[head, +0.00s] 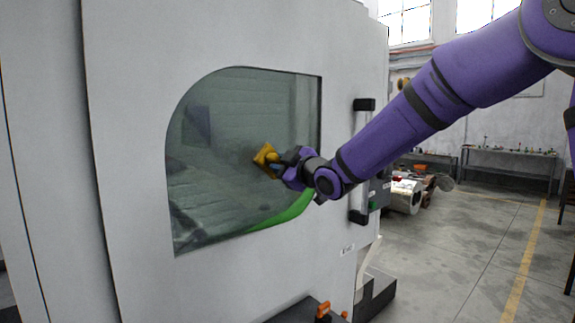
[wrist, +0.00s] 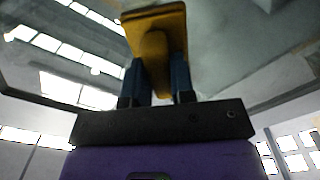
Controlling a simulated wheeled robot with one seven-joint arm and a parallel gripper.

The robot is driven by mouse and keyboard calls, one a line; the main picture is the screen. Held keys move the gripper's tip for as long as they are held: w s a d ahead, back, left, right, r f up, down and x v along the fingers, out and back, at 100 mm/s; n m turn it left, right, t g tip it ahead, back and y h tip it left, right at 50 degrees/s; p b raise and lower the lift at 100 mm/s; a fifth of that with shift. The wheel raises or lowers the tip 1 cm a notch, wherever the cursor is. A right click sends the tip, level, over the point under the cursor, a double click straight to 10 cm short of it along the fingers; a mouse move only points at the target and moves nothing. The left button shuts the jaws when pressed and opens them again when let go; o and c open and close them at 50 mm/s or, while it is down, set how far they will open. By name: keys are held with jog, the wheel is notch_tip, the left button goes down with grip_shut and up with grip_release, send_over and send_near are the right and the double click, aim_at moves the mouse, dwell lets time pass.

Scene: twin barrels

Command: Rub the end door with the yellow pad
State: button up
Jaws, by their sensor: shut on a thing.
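The end door (head: 130,120) is a large pale grey panel with a dark glass window (head: 225,150), filling the left and middle of the head view. The yellow pad (head: 266,156) is at the window's right half. My gripper (head: 281,165) is shut on the pad, with the arm reaching in from the upper right. In the wrist view the pad (wrist: 155,20) is held between my two fingers, its flat face toward the glass (wrist: 225,40). The pad is at or very near the glass; I cannot tell if it touches.
A black door handle (head: 362,160) stands out at the right of the window, close behind my forearm. Orange-knobbed parts (head: 323,310) are at the bottom. Open floor (head: 470,240) and a workbench (head: 510,157) lie to the right.

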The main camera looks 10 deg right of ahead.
jog(key=shift+s+a, duration=0.8)
jog(key=shift+a, duration=0.35)
jog(key=shift+s+a, duration=0.8)
jog(key=shift+a, duration=0.4)
jog(key=shift+s+a, duration=0.8)
jog(key=shift+a, duration=0.35)
jog(key=v, duration=0.6)
jog(key=shift+d, duration=0.1)
jog(key=shift+v, duration=1.5)
